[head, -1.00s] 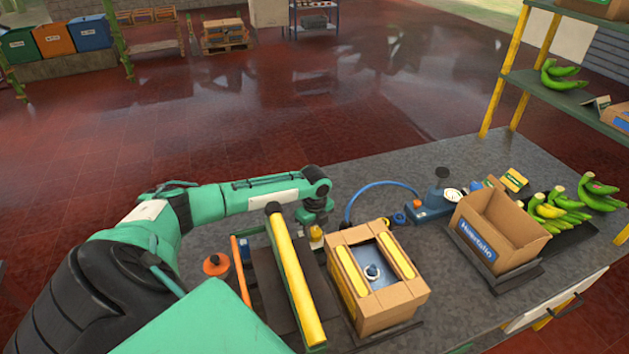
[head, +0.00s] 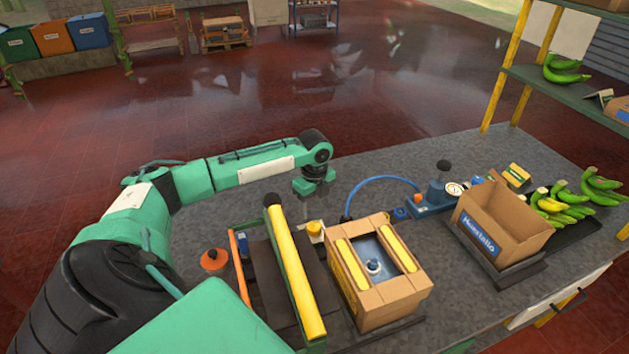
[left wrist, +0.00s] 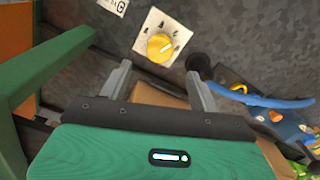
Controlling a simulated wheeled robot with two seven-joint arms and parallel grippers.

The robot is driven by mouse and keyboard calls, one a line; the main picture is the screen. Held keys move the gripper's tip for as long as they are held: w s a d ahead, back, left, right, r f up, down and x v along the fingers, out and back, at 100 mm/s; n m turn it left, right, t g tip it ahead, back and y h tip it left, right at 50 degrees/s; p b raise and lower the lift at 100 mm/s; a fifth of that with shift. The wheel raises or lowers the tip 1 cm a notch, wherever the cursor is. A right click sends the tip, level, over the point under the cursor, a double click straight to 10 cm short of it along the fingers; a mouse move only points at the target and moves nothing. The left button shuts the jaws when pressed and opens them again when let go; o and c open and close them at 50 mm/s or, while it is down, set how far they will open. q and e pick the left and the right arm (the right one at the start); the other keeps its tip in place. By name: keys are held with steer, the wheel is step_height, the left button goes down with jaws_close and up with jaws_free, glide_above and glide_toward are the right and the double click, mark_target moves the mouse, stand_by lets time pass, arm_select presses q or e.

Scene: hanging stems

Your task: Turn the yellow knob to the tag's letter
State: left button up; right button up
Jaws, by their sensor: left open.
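The yellow knob (head: 315,229) sits on the table behind the cardboard box. In the left wrist view, the yellow knob (left wrist: 160,47) is on a pale square dial plate (left wrist: 146,29) with dark marks around it. Its pointing direction is too small to tell. A white tag (left wrist: 115,5) at that view's top edge shows a letter that looks like G; part of it is cut off. My left gripper (head: 314,188) is above and beyond the knob in the head view. Its jaws (left wrist: 157,72) are open and empty, with the knob ahead, between their directions and apart from them.
A yellow bar (head: 293,270) stands left of an open cardboard box (head: 385,304). Another box (head: 503,232) and bananas (head: 560,205) are at right. The table behind the hose is clear.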

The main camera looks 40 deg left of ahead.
arm_select(q)
steer(key=shift+r+b, duration=0.5)
steer(key=shift+r, duration=2.3)
steer(key=shift+f, duration=0.1)
